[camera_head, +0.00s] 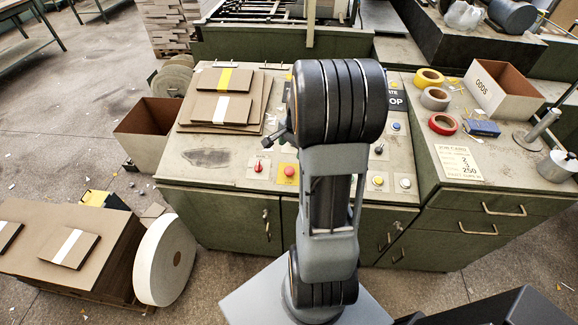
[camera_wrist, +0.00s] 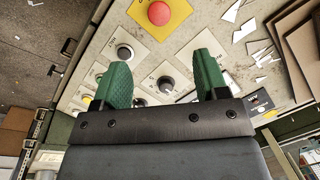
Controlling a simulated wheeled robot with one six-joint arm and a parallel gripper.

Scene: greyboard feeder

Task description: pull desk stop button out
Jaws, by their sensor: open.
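The desk stop button, a red mushroom head (camera_head: 289,171) on a yellow plate, sits on the front of the desk panel, just left of my arm in the head view. In the wrist view the red button (camera_wrist: 159,13) is at the top edge, beyond my fingertips. My gripper (camera_wrist: 160,68) is open, its two green fingers apart with nothing held. A dark knob (camera_wrist: 166,85) on a pale plate shows between the fingers, below them on the panel. In the head view my arm hides the middle of the panel, and the fingers cannot be made out.
A red selector (camera_head: 259,167) is left of the stop button. Yellow (camera_head: 378,181) and white (camera_head: 405,183) buttons are right of my arm. Stacked greyboard (camera_head: 227,97) lies at the back left of the desk. Tape rolls (camera_head: 442,123) and a cardboard box (camera_head: 503,92) stand right.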

